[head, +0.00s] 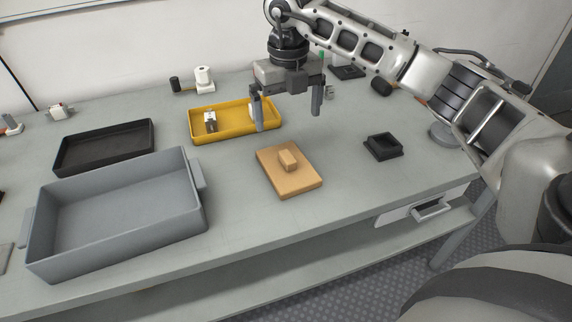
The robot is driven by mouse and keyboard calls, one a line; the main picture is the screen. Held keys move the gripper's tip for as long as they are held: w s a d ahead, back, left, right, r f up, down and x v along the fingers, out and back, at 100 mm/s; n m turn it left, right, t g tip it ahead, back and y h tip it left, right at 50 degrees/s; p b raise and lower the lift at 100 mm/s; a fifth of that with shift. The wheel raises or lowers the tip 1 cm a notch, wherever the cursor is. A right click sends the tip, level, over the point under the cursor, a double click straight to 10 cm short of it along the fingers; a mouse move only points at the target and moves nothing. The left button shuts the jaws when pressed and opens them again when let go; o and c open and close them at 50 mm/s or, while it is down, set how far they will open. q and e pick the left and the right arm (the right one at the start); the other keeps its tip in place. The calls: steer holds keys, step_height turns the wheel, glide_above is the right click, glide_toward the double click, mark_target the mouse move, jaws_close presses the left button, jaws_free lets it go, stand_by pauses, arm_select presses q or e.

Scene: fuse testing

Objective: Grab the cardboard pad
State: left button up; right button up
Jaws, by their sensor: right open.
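The cardboard pad (303,184) is a flat tan-brown slab with a small raised block (288,160) on top. It lies on the grey table near the middle of the head view. My right gripper (288,121) is open and empty, pointing down. Its fingers hang above the table, in the picture just above the pad's far edge and apart from it. My left gripper is not in view.
A yellow tray (236,129) holding a small white-and-dark part is behind the pad. A large grey bin (192,217) and a black tray (103,157) stand left. A small black square holder (383,147) is right. Table around the pad is clear.

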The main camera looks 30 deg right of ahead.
glide_above(288, 156)
steer(key=f, duration=0.6)
steer(key=shift+w+f, duration=0.2)
steer(key=shift+f, duration=0.1)
steer(key=shift+s+f+p, duration=0.1)
steer(key=shift+f+p, duration=0.45)
steer(key=shift+f, duration=2.1)
steer(key=c, duration=0.7)
